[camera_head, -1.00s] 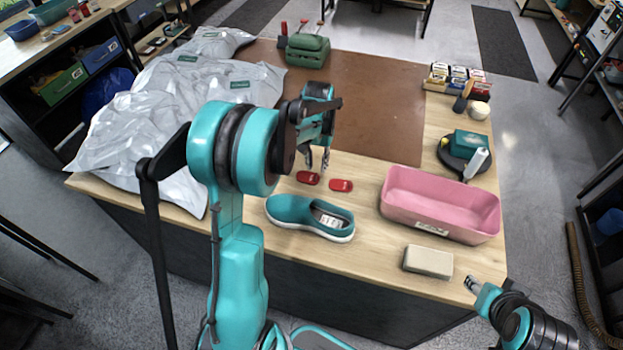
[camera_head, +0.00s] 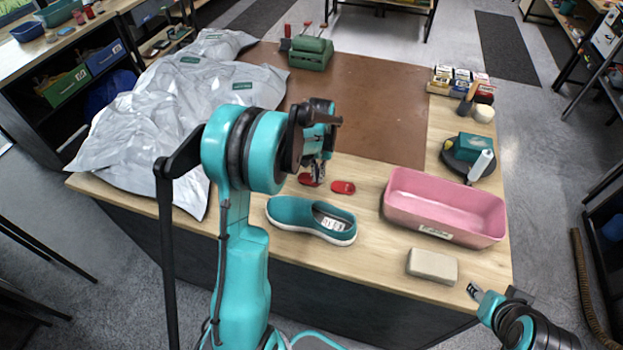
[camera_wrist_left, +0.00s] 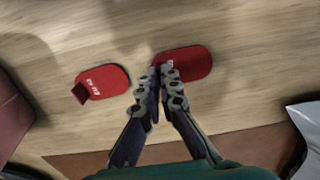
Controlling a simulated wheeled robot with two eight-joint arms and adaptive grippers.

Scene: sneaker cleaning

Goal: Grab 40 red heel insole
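Two red heel insoles lie flat on the wooden table. The left insole (camera_head: 308,180) is partly hidden by my gripper, and the right insole (camera_head: 343,187) lies clear. In the left wrist view the clear insole (camera_wrist_left: 102,83) has a small white marking, too blurred to read. My left gripper (camera_wrist_left: 161,75) has its fingertips close together over the edge of the other insole (camera_wrist_left: 188,64), covering most of its marking. Whether they grip it is unclear. In the head view my left gripper (camera_head: 318,178) hangs low over the table. My right gripper (camera_head: 490,292) is off the front right table edge, away from the insoles.
A teal shoe (camera_head: 300,216) stands in front of the insoles. A pink bin (camera_head: 445,215) and a beige block (camera_head: 432,265) are to the right. A brown mat (camera_head: 370,105) lies behind, and silver bags (camera_head: 160,120) cover the table's left side.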

